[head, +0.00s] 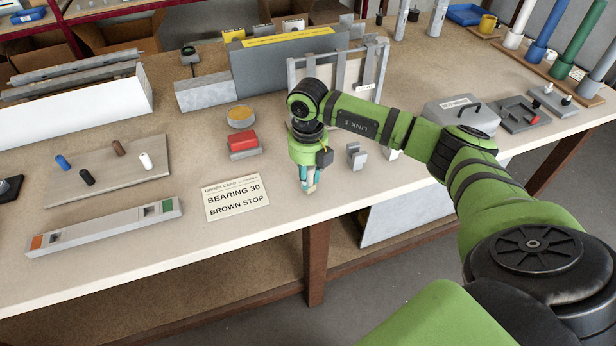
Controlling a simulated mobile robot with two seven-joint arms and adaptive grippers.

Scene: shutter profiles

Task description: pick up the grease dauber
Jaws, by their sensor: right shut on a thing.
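My right gripper (309,182) points down over the front part of the bench, right of the order card. It is shut on a small pale thing, which I take to be the grease dauber (312,189). Most of it is hidden by the fingers, and I cannot tell whether its lower end touches the bench. A round tin with an amber top (240,116), perhaps grease, stands behind and left of the gripper. My left gripper is not in view.
The order card (236,196) reads "BEARING 30, BROWN STOP". A red-topped block (242,142) and grey clips (356,155) stand nearby. A board with coloured pegs (108,172) and a long grey profile (105,228) lie left. A grey rack (336,70) stands behind.

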